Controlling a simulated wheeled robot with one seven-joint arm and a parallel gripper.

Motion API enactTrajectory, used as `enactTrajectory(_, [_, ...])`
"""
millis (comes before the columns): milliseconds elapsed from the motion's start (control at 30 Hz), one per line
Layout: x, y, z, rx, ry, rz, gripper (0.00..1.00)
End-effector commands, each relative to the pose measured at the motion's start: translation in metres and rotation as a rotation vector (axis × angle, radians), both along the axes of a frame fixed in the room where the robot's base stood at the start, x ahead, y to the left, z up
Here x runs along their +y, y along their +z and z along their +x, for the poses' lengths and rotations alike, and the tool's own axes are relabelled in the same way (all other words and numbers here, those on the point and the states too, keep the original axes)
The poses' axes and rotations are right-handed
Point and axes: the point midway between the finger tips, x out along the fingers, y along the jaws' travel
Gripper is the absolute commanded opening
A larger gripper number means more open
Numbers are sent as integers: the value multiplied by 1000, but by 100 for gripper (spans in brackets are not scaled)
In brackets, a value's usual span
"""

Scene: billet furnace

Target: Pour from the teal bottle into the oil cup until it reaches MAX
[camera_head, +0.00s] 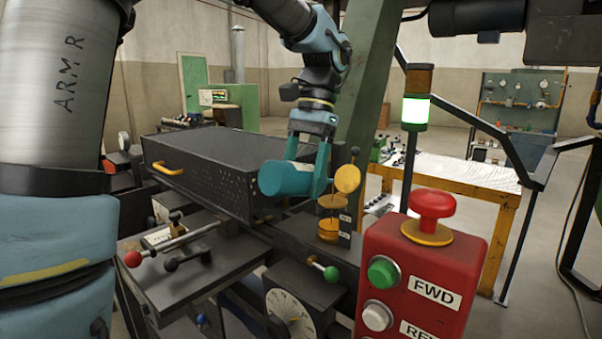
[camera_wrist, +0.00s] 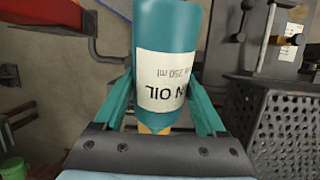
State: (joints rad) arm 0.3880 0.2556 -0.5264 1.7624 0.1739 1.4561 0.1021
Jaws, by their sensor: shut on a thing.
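The teal bottle (camera_head: 285,179) lies tipped to about horizontal in the head view, its round base toward the left. My gripper (camera_head: 308,178) is shut on it, one finger on each side. In the wrist view the bottle (camera_wrist: 165,40) fills the space between the fingers of my gripper (camera_wrist: 160,105), with a white oil label facing the camera. The oil cup (camera_head: 328,230) stands below and right of the bottle, with small level tags beside it. A thin line runs down above the cup; I cannot tell whether it is oil. The level is too small to read.
A yellow round disc (camera_head: 347,178) stands right beside the bottle's neck end. A black perforated box (camera_head: 205,165) with a yellow handle is at left. A red control box (camera_head: 420,275) with a stop button stands close at front right. A white-topped table (camera_head: 455,174) is behind.

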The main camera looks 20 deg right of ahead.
Motion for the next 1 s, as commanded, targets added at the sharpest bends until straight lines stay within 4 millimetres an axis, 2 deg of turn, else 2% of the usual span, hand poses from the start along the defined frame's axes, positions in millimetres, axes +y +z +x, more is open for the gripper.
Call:
enactTrajectory(400, [-2, 8, 1, 27, 0, 48, 0])
enactTrajectory(1000, [-3, 9, 2, 41, 1, 75, 0])
